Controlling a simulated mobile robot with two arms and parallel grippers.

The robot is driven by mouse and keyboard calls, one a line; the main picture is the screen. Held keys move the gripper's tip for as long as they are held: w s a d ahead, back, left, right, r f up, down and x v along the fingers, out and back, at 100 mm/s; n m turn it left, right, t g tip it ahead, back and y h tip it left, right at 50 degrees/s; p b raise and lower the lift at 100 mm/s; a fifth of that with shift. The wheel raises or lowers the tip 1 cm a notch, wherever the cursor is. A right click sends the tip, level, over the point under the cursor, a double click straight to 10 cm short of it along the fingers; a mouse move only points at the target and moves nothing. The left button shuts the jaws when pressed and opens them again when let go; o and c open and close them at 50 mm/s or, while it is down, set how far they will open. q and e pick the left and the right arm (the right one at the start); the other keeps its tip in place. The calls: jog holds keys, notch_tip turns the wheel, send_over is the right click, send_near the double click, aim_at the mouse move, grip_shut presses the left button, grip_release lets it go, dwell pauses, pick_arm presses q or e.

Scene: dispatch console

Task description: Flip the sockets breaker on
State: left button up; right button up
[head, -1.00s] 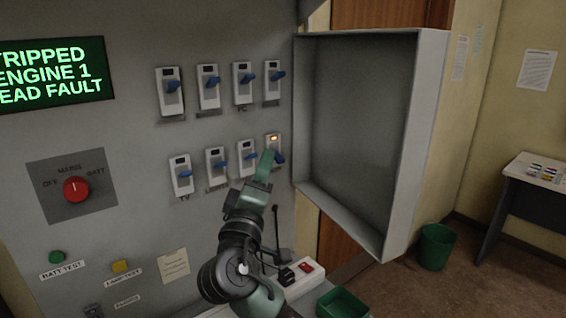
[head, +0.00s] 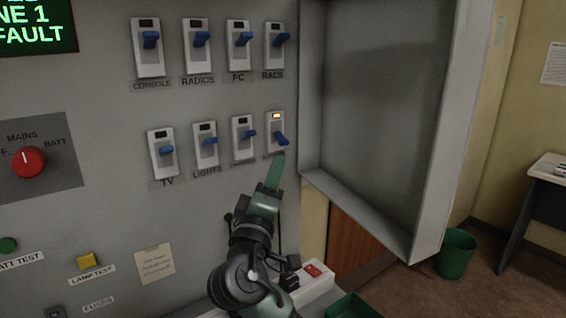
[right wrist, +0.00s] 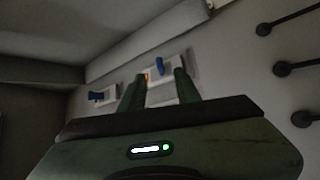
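The breaker panel (head: 107,105) holds two rows of white breakers with blue levers. The label under the bottom-right breaker (head: 277,121) is mostly hidden, and the one to its left is too blurred to read, so I cannot tell which is sockets. The bottom-right breaker's lamp is lit and its blue lever (head: 281,139) points outward and down. My right gripper (head: 279,161) is just below this lever. In the right wrist view its two fingers (right wrist: 160,82) stand apart, with a blue lever (right wrist: 159,64) seen between their tips; contact is unclear. My left gripper is out of view.
The open cabinet door (head: 382,110) stands close right of the breakers. Below are a power strip (head: 316,282) with a red switch and a green tray (head: 352,305). A red mains knob (head: 28,162) is at left. A green bin (head: 456,253) stands right.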

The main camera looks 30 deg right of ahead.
aim_at(285, 145)
jog(key=p+x, duration=0.3)
jog(key=x, duration=0.4)
jog(key=shift+s+r, duration=0.1)
jog(key=shift+r, duration=0.1)
jog(key=shift+w+d, duration=0.2)
jog(key=shift+w, duration=0.05)
grip_shut()
